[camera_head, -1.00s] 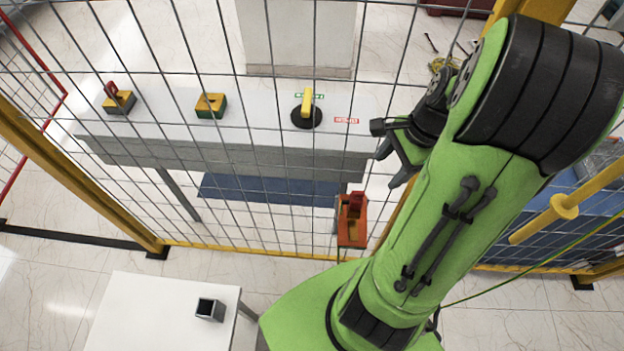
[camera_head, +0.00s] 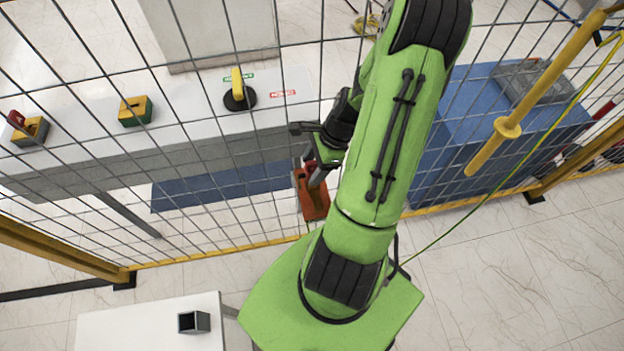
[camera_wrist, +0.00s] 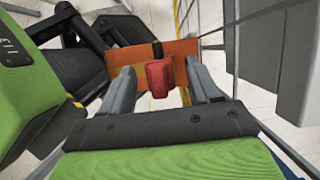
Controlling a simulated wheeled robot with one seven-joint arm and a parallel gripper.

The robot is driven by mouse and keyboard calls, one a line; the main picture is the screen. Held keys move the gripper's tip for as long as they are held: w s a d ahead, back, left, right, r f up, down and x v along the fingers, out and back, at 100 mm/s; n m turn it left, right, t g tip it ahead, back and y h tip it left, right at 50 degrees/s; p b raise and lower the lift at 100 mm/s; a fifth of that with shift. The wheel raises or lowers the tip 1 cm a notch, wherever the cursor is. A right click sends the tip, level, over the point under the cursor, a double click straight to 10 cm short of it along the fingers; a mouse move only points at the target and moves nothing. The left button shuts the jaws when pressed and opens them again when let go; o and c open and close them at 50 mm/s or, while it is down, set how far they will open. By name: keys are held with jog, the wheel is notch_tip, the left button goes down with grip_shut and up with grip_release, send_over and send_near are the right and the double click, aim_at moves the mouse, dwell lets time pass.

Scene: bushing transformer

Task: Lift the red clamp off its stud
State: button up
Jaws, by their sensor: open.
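The red clamp (camera_wrist: 159,77) is in the middle of the wrist view, in front of an orange plate (camera_wrist: 125,60) with a black stud-like piece showing at its top edge. My open gripper (camera_wrist: 165,85) has one finger on each side of the clamp, with a visible gap on both sides. In the head view my gripper (camera_head: 316,172) is over the orange stand (camera_head: 314,202). The red clamp (camera_head: 306,166) is partly hidden there by the fingers. I cannot tell how deep the fingers reach around it.
A wire mesh fence with yellow posts (camera_head: 60,252) stands close to my arm. Behind it a white table (camera_head: 185,75) carries padlock-like blocks (camera_head: 136,111) and a black dial with a yellow handle (camera_head: 238,92). A small white table (camera_head: 130,330) holds a dark square box (camera_head: 194,322).

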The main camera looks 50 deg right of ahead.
jog(key=shift+x, duration=0.75)
jog(key=shift+r, duration=0.1)
jog(key=shift+c, duration=0.4)
jog(key=c, duration=1)
jog(key=shift+o, duration=0.2)
jog(key=shift+r, duration=0.1)
